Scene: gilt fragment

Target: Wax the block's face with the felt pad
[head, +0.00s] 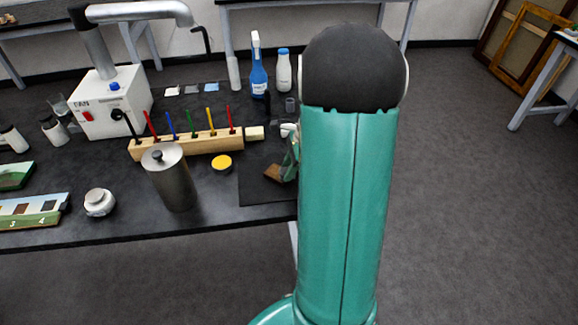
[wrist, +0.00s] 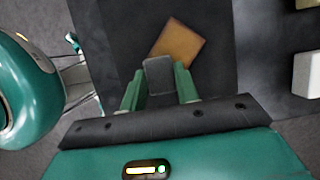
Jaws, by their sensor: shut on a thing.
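A brown block (wrist: 181,44) lies on a dark mat (wrist: 112,40). In the head view the block (head: 273,173) is on the mat (head: 258,192) near the table's right front corner, partly hidden by my gripper and arm. My gripper (wrist: 160,74) is shut on a small dark grey felt pad (wrist: 158,77) between its green fingers. In the wrist view the pad overlaps the block's near corner; whether it touches the block cannot be told. In the head view my gripper (head: 291,158) is mostly hidden behind my arm.
A yellow-topped tin (head: 221,163) and a grey metal cylinder (head: 174,182) stand left of the mat. Behind is a wooden rack (head: 190,145) with several coloured tools. Bottles (head: 259,75) stand at the back. A white object (wrist: 307,75) lies right of the mat in the wrist view.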

